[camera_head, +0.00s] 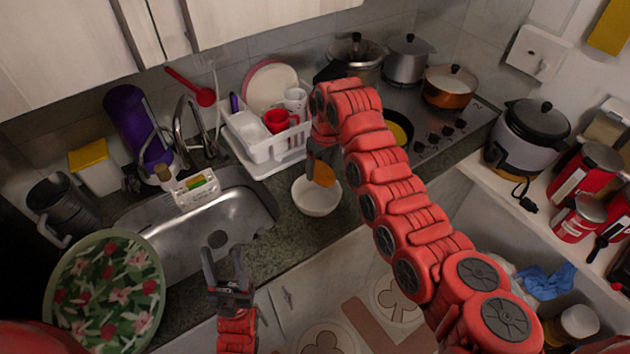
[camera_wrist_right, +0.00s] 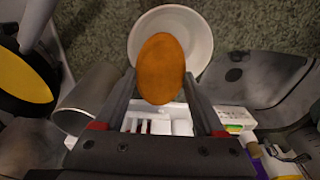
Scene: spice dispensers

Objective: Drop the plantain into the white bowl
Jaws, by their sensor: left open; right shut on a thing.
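The orange-brown plantain (camera_head: 324,175) is held over the white bowl in the head view. It fills the middle of the right wrist view (camera_wrist_right: 161,68), between the two fingers. My right gripper (camera_head: 318,158) is shut on it. The white bowl (camera_head: 315,204) stands on the dark counter below the plantain. In the right wrist view the bowl (camera_wrist_right: 200,32) shows behind the plantain, which covers part of its inside. My left gripper (camera_head: 226,271) is open and empty in front of the sink, well left of the bowl.
A white dish rack (camera_head: 262,160) with cups stands behind the bowl. The steel sink (camera_head: 190,238) lies to the left, with a floral plate (camera_head: 105,290) at its front. A stove with pots (camera_head: 407,58) is behind my right arm.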

